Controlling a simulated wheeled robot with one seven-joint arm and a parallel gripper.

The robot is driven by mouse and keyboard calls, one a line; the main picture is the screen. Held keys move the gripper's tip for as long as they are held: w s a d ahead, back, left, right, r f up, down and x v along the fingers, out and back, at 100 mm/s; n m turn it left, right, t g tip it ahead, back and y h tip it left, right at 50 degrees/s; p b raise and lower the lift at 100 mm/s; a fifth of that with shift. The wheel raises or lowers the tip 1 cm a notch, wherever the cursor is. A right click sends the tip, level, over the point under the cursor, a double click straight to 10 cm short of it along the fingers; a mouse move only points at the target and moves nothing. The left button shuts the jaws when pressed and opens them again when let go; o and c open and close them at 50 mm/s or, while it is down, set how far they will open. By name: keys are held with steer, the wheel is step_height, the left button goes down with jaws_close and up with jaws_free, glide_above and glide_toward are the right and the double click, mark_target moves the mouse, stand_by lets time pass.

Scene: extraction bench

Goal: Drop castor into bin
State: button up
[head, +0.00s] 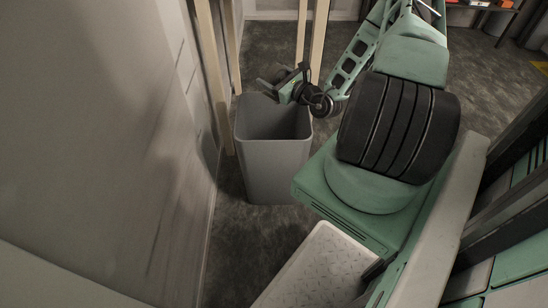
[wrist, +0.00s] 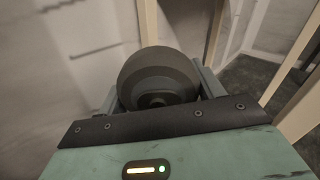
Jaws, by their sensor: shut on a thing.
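The castor (wrist: 158,72), a dark grey round wheel, sits between the fingers of my gripper (wrist: 155,92) in the wrist view. My gripper is shut on it. In the head view my gripper (head: 272,86) is over the open top of the grey bin (head: 275,165), towards its back rim. In that view I cannot clearly tell the castor from the dark gripper parts. The bin stands upright on the floor, and its inside bottom is hidden.
A pale wall (head: 120,130) runs close along the left of the bin. Wooden posts (head: 318,40) stand just behind it. Dark carpet (head: 240,240) is bare in front of the bin. A shelf with orange items (head: 490,5) is far back at the right.

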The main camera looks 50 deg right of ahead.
steer(key=shift+f+b, duration=2.85)
steer(key=shift+f, duration=0.05)
steer(key=o, duration=1.3)
steer(key=shift+c, duration=0.2)
steer(key=s+p, duration=0.1)
steer(key=s, duration=0.4)
steer(key=s+a+p, duration=0.1)
steer(key=s, duration=0.5)
steer(key=s+p, duration=0.1)
steer(key=s, duration=0.5)
steer(key=shift+s+a+p, duration=0.2)
steer(key=shift+p, duration=0.15)
